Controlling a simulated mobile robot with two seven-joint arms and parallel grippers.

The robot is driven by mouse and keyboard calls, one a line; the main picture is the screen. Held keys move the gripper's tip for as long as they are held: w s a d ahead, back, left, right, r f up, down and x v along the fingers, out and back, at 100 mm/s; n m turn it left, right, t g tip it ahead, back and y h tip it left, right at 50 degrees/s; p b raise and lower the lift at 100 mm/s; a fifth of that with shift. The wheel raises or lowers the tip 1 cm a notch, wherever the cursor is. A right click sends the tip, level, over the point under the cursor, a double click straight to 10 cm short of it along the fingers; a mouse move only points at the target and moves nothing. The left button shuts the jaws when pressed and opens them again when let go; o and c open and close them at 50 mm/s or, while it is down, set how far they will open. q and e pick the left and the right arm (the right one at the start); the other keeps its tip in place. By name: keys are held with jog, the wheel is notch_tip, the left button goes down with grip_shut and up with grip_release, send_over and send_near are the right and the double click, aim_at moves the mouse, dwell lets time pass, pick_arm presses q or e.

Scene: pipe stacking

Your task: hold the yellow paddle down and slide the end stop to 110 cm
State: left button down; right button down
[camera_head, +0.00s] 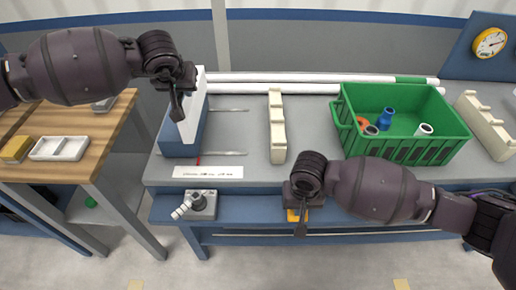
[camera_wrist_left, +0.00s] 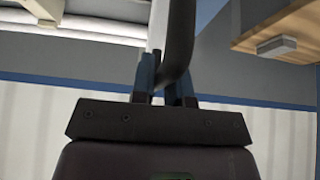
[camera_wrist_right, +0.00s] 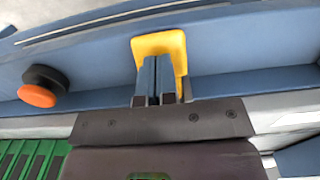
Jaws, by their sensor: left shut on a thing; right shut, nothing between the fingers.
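The end stop (camera_head: 188,140), a blue block with a white upper face, stands at the left end of the grey bench. My left gripper (camera_head: 177,108) is at its top and shut. In the left wrist view, my left fingers (camera_wrist_left: 166,92) close on a dark curved bar, apparently the end stop's handle (camera_wrist_left: 178,45). The yellow paddle (camera_head: 291,216) is on the bench's blue front, mostly hidden by my right gripper (camera_head: 300,228). In the right wrist view, my shut, empty fingers (camera_wrist_right: 158,82) are against or just before the paddle (camera_wrist_right: 158,46); contact is unclear. A red pointer (camera_head: 197,161) shows by the white scale strip (camera_head: 208,172), whose marks are unreadable.
Two white pipes (camera_head: 270,89) lie along the back. A cream rack (camera_head: 277,130) and green crate (camera_head: 433,152) with fittings stand right of the end stop. A grey lever box (camera_head: 204,205) is at front left. An orange button (camera_wrist_right: 37,94) is beside the paddle.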

jog(key=shift+s+d+f, duration=0.1)
jog(key=shift+s+f, duration=0.15)
jog(key=shift+f, duration=0.2)
pick_arm(q)
jog(key=shift+a+f, duration=0.2)
jog(key=shift+a, duration=0.7)
pick_arm(e)
jog(key=shift+r, duration=0.15)
jog(key=shift+w+r, duration=0.2)
jog(key=shift+r, duration=2)
pick_arm(q)
jog(key=c, duration=0.8)
grip_release()
jog(key=shift+w+d, duration=0.1)
jog(key=shift+w, duration=0.05)
jog(key=shift+c, duration=0.2)
pick_arm(e)
jog(key=shift+w, duration=0.1)
pick_arm(q)
jog(key=shift+r, duration=0.1)
jog(key=shift+r, duration=0.1)
jog(key=v, duration=0.7)
pick_arm(e)
jog(key=shift+r, duration=0.15)
